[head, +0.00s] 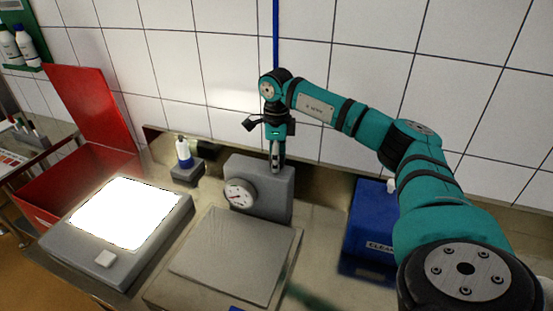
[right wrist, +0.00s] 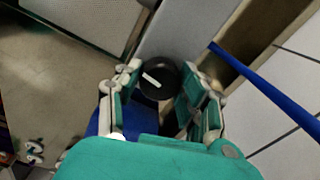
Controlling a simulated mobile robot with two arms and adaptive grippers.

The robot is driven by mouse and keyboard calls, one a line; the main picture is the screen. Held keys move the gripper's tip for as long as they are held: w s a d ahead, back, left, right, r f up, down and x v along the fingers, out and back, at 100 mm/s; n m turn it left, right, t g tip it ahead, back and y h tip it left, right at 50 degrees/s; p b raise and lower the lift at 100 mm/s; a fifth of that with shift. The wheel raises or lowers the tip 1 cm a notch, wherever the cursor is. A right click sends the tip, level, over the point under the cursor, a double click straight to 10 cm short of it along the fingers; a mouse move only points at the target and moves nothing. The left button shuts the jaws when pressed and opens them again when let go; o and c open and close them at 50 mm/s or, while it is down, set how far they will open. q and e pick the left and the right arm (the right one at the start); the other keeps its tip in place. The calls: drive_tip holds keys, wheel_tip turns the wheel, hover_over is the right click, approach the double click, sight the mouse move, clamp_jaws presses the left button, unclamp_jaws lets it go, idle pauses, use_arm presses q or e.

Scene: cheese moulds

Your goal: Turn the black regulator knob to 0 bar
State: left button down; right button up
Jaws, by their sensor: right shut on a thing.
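The grey regulator block (head: 276,192) stands on the metal bench, with a round white dial gauge (head: 240,194) on its front. The dial's reading is too small to tell. My right gripper (head: 275,160) points down onto the top of the block. In the right wrist view the black knob (right wrist: 158,82) sits between the two fingers of the gripper, which are shut on it. A white pointer mark on the knob slants across its top. The knob is hidden in the head view. My left gripper is not in view.
A flat grey plate (head: 235,256) lies in front of the regulator. A bright light panel (head: 122,213) and red box (head: 70,188) are on the left. A small bottle (head: 184,152) stands left of the block. A blue box (head: 368,222) stands right.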

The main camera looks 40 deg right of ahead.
drive_tip(key=shift+w+r+n, duration=0.1)
drive_tip(key=shift+r+n, duration=0.05)
drive_tip(key=shift+n, duration=0.75)
drive_tip(key=o, duration=1.2)
wheel_tip(320, 180, up, 12)
drive_tip(key=shift+f, duration=0.1)
